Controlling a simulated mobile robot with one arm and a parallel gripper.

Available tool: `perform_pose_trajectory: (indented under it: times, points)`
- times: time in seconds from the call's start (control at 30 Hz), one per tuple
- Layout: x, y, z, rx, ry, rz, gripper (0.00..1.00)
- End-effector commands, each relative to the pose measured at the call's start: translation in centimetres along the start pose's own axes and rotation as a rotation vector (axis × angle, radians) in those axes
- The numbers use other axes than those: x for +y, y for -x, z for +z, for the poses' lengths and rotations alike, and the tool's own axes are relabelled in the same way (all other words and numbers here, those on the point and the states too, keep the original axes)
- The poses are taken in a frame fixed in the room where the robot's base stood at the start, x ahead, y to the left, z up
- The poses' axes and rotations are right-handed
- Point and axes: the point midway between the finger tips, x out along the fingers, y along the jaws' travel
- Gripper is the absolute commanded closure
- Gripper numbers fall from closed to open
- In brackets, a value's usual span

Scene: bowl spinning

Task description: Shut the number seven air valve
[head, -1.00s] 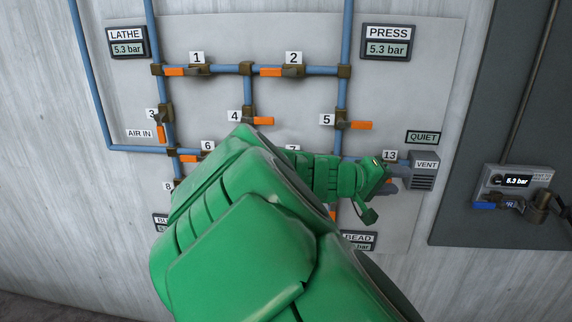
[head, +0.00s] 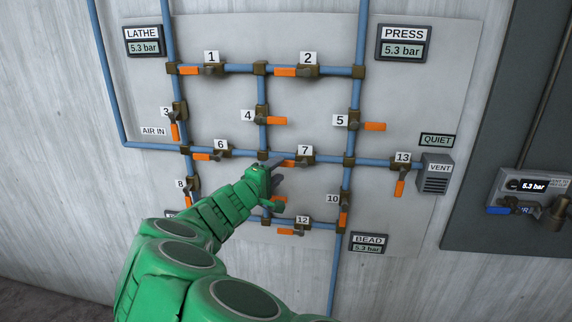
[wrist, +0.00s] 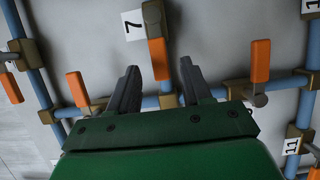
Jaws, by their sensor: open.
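The number 7 valve (head: 308,158) sits on the middle horizontal pipe of the wall panel, under its "7" label. Its orange handle (head: 287,163) points left, in line with the pipe. My gripper (head: 278,171) is open at this handle, coming from the lower left. In the wrist view, the valve 7 body (wrist: 153,18) is at top centre beside its label. Its orange handle (wrist: 159,58) shows between the two open fingertips (wrist: 160,68), with a gap on each side. I cannot tell whether the fingers reach deep enough to surround it.
Valve 6 (head: 222,154) is left on the same pipe, valve 12 (head: 300,230) below, and valve 10 (head: 344,205) lower right. Valve 13's handle (head: 400,188) hangs down across its pipe near the vent (head: 435,175). LATHE (head: 143,47) and PRESS (head: 401,50) displays read 5.3 bar.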

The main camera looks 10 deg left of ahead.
Motion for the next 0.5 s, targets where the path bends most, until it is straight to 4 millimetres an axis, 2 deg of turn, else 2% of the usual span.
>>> perform_pose_trajectory:
  times: [0.3,0.5]
  points:
    - [-0.1,-4.0,0.1,-0.003,0.001,-0.001,0.51]
    - [-0.1,-5.2,0.1,-0.003,0.002,-0.001,0.51]
